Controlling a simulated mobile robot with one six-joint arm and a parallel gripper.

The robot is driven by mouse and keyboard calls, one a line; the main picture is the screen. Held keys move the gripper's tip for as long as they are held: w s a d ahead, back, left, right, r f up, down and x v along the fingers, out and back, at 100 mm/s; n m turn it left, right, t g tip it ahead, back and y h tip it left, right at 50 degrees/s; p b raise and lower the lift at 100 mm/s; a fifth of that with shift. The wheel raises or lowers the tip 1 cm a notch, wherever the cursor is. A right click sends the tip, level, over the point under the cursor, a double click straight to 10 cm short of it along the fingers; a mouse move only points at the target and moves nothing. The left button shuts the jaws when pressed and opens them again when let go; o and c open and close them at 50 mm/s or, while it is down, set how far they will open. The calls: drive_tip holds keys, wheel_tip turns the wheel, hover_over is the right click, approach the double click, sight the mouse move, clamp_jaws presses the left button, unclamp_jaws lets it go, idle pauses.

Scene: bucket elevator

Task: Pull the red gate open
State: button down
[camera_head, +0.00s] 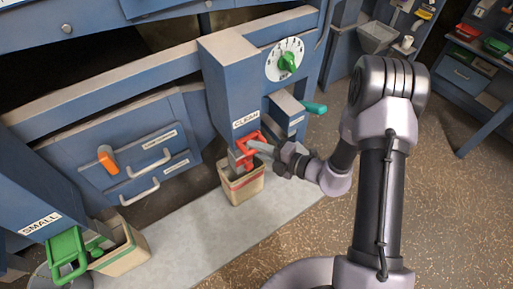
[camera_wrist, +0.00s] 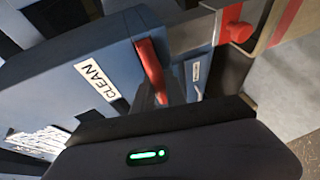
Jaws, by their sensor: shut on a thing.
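The red gate (camera_head: 246,146) is at the lower end of the blue chute labelled CLEAN (camera_head: 246,118), above a tan bucket (camera_head: 242,188). My gripper (camera_head: 262,149) reaches in from the right and is shut on the gate's red handle. In the wrist view, the red handle (camera_wrist: 151,70) runs down behind the dark edge of my gripper (camera_wrist: 160,108), which hides the grip itself. How far the gate is open cannot be told.
A green gate (camera_head: 66,252) marked SMALL is at the lower left, over another bucket (camera_head: 125,250). A dial with a green knob (camera_head: 287,62) and a teal handle (camera_head: 314,107) are close above my gripper. The speckled floor (camera_head: 455,200) is clear at right.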

drive_tip(key=shift+s, duration=0.1)
drive_tip(key=s+d+p, duration=0.1)
drive_tip(key=s+d, duration=0.2)
drive_tip(key=s, duration=0.2)
drive_tip(key=shift+d+p, duration=0.2)
drive_tip(key=shift+p, duration=0.2)
drive_tip(key=shift+f, duration=0.1)
drive_tip(key=c, duration=1.4)
unclamp_jaws()
drive_tip(key=shift+s+d, duration=0.15)
drive_tip(key=shift+o, duration=0.2)
